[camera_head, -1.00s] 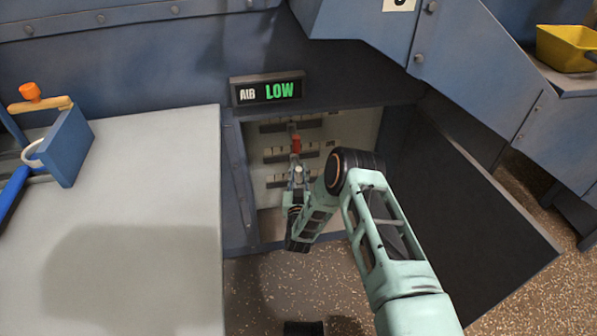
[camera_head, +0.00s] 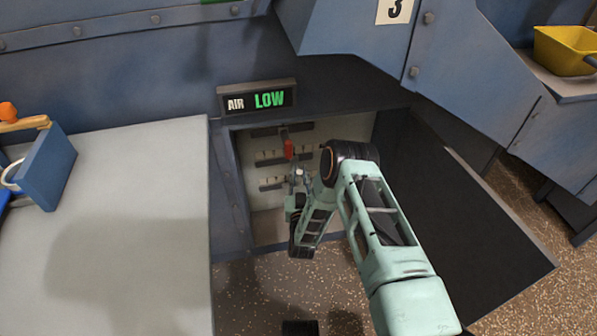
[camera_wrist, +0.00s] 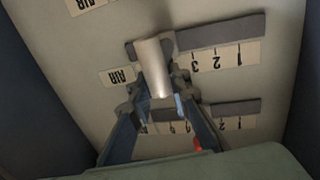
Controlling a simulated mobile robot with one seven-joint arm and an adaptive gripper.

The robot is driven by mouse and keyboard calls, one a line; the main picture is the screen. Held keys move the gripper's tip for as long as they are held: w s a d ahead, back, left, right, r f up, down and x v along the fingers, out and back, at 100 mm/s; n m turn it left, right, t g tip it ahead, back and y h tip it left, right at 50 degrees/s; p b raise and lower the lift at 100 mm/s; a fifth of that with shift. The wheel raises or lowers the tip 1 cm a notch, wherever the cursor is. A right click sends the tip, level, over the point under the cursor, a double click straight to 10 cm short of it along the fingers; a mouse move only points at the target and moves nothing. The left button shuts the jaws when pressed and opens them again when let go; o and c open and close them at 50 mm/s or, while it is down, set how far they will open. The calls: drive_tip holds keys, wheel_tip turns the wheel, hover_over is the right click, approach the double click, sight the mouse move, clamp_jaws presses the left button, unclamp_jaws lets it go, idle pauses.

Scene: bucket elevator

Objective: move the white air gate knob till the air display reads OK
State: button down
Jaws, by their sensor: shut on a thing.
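The air display (camera_head: 257,98) reads "AIR LOW" in green, above an open cabinet. The white air gate knob (camera_wrist: 153,66) stands out from a dark slot in the wrist view, near the slot's left end. My gripper (camera_wrist: 155,88) is shut on it, one finger on each side. The upside-down numbers 3, 2, 1 (camera_wrist: 217,58) lie to the right of the knob, and an upside-down AIR label (camera_wrist: 122,77) to its left. In the head view my gripper (camera_head: 299,178) is inside the cabinet and mostly hides the knob.
A red handle (camera_head: 288,149) sits just above my gripper among several slots. The cabinet's dark door (camera_head: 465,215) stands open on the right. A grey table (camera_head: 110,220) stands at left with a blue block (camera_head: 48,168). A yellow scoop (camera_head: 565,50) is at upper right.

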drive_tip(key=c, duration=1.9)
unclamp_jaws()
drive_tip(key=shift+f, duration=0.35)
drive_tip(key=shift+o, duration=0.8)
drive_tip(key=shift+r, duration=0.1)
drive_tip(key=shift+s, duration=0.1)
drive_tip(key=s, duration=0.7)
drive_tip(key=shift+s+d, duration=0.2)
drive_tip(key=shift+d, duration=0.1)
drive_tip(key=shift+w, duration=0.1)
